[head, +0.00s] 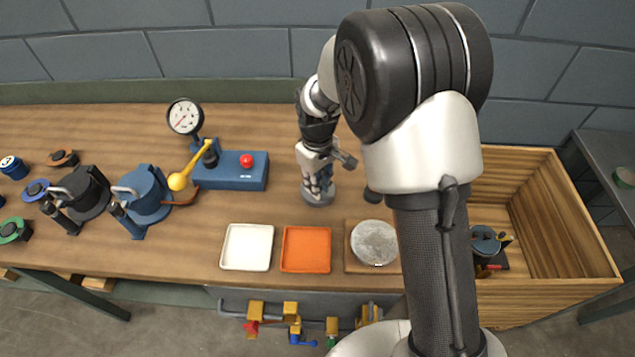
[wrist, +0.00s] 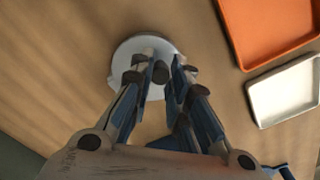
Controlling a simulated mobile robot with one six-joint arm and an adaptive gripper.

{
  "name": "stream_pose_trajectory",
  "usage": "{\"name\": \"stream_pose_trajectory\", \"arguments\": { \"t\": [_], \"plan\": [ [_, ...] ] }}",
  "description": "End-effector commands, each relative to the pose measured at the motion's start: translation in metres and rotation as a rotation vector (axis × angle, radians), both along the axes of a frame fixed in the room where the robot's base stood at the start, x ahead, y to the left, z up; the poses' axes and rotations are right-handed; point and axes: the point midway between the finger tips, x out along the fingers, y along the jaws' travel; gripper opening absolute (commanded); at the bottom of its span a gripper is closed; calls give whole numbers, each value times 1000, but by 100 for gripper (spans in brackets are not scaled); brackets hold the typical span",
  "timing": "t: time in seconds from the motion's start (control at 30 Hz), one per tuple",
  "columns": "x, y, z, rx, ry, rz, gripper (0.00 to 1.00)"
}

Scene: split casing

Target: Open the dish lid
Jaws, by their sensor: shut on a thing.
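The round grey dish with its lid (head: 318,201) stands on the bench in the middle of the head view, right under my gripper (head: 318,182). In the wrist view the pale round lid (wrist: 122,64) shows beyond my gripper (wrist: 162,72). The fingers come down on both sides of a small dark knob at the middle of the lid and are shut on it. The fingers hide part of the lid. I cannot tell whether the lid rests on the dish or is raised.
A white tray (head: 247,247) and an orange tray (head: 306,250) lie in front, beside a grey disc (head: 375,242) on a wooden board. A blue box with a red button (head: 240,171) and a gauge (head: 185,117) stand left. A wooden crate (head: 575,235) is right.

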Motion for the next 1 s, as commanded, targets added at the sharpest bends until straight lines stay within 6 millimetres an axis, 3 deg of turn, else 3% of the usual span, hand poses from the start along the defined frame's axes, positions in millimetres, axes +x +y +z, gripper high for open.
{"name": "stream_pose_trajectory", "arguments": {
  "t": [0.1, 0.67, 1.0],
  "plan": [
    [0, 0, 0, 0, 0, 0, 0],
    [0, 0, 1, 0, 7, 0, 0],
    [3, 0, 14, 6, 142, -2, 0]
  ]
}}
